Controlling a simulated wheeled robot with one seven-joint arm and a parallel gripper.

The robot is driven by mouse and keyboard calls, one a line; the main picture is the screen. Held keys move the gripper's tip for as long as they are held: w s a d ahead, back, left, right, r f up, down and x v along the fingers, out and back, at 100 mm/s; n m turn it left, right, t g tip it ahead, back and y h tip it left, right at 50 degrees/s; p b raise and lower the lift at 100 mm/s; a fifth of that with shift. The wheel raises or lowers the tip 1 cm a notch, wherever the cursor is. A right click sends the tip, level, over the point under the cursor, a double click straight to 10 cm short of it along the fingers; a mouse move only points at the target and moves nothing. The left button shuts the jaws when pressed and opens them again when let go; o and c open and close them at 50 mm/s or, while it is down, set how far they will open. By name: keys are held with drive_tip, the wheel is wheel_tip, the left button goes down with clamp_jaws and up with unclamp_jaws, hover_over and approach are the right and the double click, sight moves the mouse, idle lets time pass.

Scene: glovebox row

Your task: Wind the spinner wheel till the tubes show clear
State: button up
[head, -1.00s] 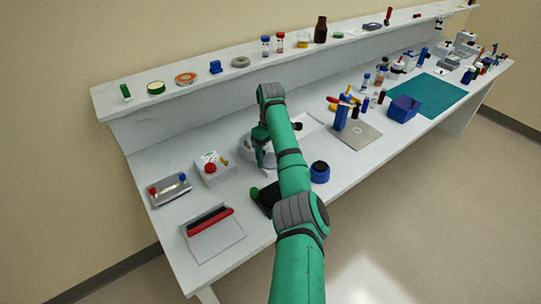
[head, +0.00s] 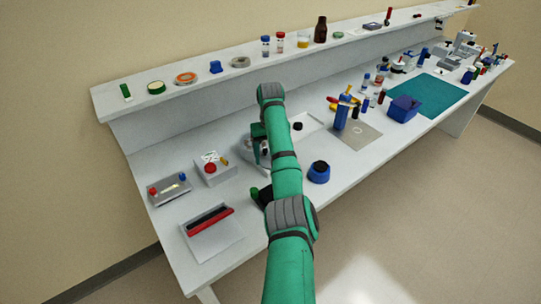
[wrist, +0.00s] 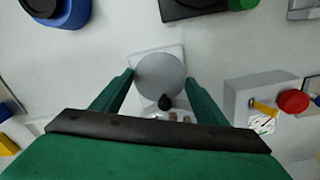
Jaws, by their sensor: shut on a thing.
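The spinner wheel is a grey disc (wrist: 158,72) with a small black knob (wrist: 166,101) at its edge, on a pale base. In the wrist view, the green fingers of my gripper (wrist: 159,78) stand on the disc's left and right sides, shut on it. Small tube ends (wrist: 172,117) show just past the knob, partly hidden by my gripper; I cannot tell whether they are clear or cloudy. In the head view, my gripper (head: 260,142) is over the spinner (head: 247,150), which my arm mostly hides.
A white box with a red button (head: 212,172) stands left of the spinner. A blue round item with a black top (head: 319,172) is to the right. A black item with a green end (wrist: 195,8) lies close by. A shelf (head: 200,77) runs along the back.

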drive_tip(key=shift+w+r, duration=0.1)
drive_tip(key=shift+r, duration=0.05)
drive_tip(key=o, duration=1)
wheel_tip(320, 180, up, 11)
drive_tip(key=shift+f, duration=0.2)
idle(0.7)
